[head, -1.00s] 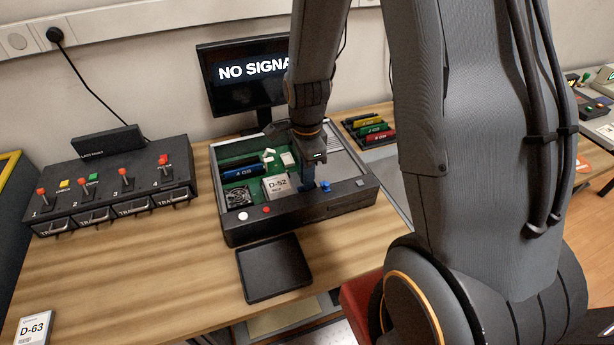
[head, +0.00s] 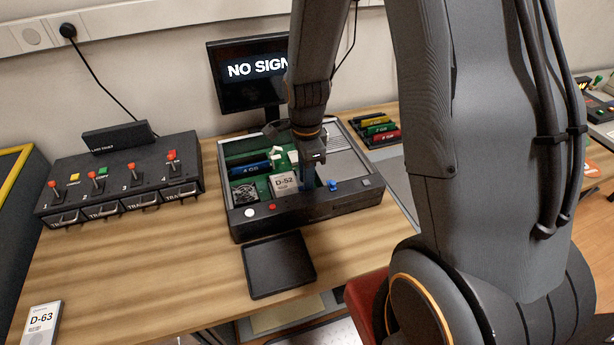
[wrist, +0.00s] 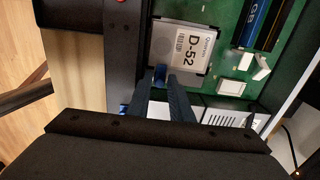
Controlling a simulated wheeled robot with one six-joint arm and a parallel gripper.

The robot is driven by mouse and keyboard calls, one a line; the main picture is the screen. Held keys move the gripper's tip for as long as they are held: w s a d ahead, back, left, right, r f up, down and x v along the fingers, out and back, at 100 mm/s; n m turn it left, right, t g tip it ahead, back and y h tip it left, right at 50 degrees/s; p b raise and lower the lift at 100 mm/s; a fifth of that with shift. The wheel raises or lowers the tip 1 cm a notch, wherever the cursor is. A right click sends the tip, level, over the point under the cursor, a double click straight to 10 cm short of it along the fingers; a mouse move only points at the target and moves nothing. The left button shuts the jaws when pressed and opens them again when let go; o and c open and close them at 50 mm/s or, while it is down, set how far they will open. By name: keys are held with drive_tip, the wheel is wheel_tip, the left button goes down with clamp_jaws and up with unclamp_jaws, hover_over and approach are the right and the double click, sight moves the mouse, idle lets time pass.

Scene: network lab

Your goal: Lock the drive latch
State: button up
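The open black case (head: 300,228) stands on the wooden bench. The drive labelled D-52 (head: 284,184) lies inside it and also shows in the wrist view (wrist: 182,48). In the wrist view, a small blue latch piece (wrist: 160,74) sits at the drive's edge, between my fingertips. My gripper (wrist: 158,80) points down there with its fingers apart; I see no clear contact. In the head view, my gripper (head: 309,180) is at the drive's right edge and hides that piece. Another blue part (head: 333,185) is on the case's front rim.
A black tray (head: 279,265) lies in front of the case. A switch panel (head: 120,180) with red levers stands at left, and a drive labelled D-63 (head: 42,318) lies at front left. A monitor (head: 248,75) stands behind. Coloured modules (head: 378,130) lie at back right.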

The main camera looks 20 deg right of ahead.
drive_tip(key=shift+r+b, duration=0.65)
drive_tip(key=shift+r, duration=3.25)
drive_tip(key=s+r+n, duration=0.1)
drive_tip(key=s+n, duration=0.3)
drive_tip(key=n, duration=0.5)
drive_tip(key=s+d+r+n+t, duration=0.1)
drive_tip(key=s+r+n, duration=0.1)
drive_tip(key=s+n, duration=0.3)
drive_tip(key=n, duration=0.4)
drive_tip(key=shift+s, duration=0.3)
drive_tip(key=shift+d, duration=0.15)
